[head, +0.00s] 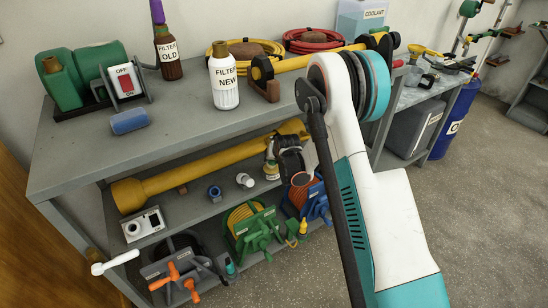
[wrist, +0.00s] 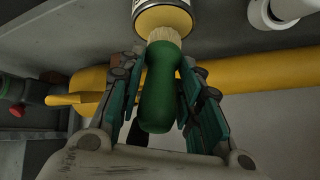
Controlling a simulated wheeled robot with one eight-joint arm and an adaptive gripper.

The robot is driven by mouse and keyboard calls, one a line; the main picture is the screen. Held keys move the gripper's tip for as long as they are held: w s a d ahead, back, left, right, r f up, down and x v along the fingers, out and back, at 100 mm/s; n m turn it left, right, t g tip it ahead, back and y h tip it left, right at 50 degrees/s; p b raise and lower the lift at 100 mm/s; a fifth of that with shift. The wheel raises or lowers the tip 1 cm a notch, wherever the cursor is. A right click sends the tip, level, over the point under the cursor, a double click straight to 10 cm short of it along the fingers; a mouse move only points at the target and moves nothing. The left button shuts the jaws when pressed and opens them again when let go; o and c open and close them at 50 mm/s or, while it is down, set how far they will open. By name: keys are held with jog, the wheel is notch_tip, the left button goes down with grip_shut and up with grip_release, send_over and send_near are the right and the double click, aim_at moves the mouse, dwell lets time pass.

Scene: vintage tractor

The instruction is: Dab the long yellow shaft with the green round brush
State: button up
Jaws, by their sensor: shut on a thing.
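A long yellow shaft (head: 205,168) lies along the middle shelf, its wide flared end at the left. In the wrist view the yellow shaft (wrist: 245,82) runs across behind my gripper. My gripper (head: 290,158) is low at the shaft's right part in the head view. In the wrist view my gripper (wrist: 162,95) is shut on the green round brush (wrist: 160,92), its two fingers on either side of the green handle. The pale bristles point up in the picture, against or just in front of a labelled jar (wrist: 163,18); contact cannot be told. The brush is not clear in the head view.
The labelled jar (head: 270,168) stands close to my gripper. A white fitting (head: 245,180) and a blue one (head: 214,194) are on the same shelf. The upper shelf (head: 190,140) hangs above the shaft. Hose reels (head: 253,226) sit below. A second yellow shaft (head: 315,60) lies on top.

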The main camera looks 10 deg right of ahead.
jog(key=shift+f, duration=0.7)
dwell(1.4)
jog(key=shift+r+p, duration=1.6)
jog(key=shift+r, duration=2)
jog(key=shift+s+f, duration=0.1)
